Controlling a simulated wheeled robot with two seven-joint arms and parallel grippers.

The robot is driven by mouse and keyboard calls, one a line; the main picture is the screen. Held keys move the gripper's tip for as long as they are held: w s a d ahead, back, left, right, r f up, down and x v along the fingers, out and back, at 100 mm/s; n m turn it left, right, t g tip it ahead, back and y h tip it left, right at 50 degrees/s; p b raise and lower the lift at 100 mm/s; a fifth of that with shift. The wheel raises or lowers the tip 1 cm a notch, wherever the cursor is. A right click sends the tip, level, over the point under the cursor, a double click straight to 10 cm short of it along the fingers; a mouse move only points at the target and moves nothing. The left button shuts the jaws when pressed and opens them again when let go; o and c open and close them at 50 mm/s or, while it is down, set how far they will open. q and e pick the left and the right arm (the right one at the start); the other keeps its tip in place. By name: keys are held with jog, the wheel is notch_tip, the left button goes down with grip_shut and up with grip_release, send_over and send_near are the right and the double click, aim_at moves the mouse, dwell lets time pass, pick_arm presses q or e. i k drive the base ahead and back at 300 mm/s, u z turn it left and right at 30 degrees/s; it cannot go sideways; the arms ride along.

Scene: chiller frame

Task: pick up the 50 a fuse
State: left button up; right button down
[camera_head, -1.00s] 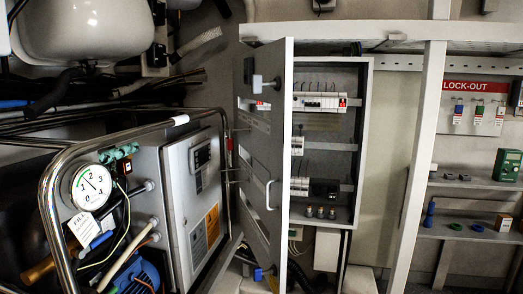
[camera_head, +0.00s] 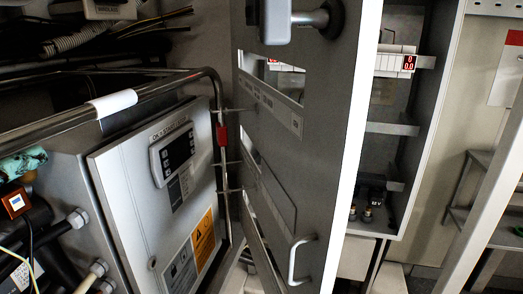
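No 50 A fuse can be made out in the head view. An electrical cabinet (camera_head: 428,150) stands open at the centre right, its grey door (camera_head: 325,135) swung out towards me and hiding much of the inside. A row of breakers with a red display (camera_head: 409,64) shows at the top of the cabinet. A few small dark fittings (camera_head: 367,213) sit low inside it. Neither of my grippers is in view.
A steel control box (camera_head: 150,200) behind a bent tube rail (camera_head: 110,106) fills the left. The door's handles (camera_head: 296,262) stick out towards me. A pale frame post (camera_head: 490,200) and shelves (camera_head: 478,190) stand at the right.

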aim_at(368, 210)
jog(key=k, duration=0.5)
jog(key=z, duration=1.4)
jog(key=i, duration=0.45)
jog(key=u, duration=0.9)
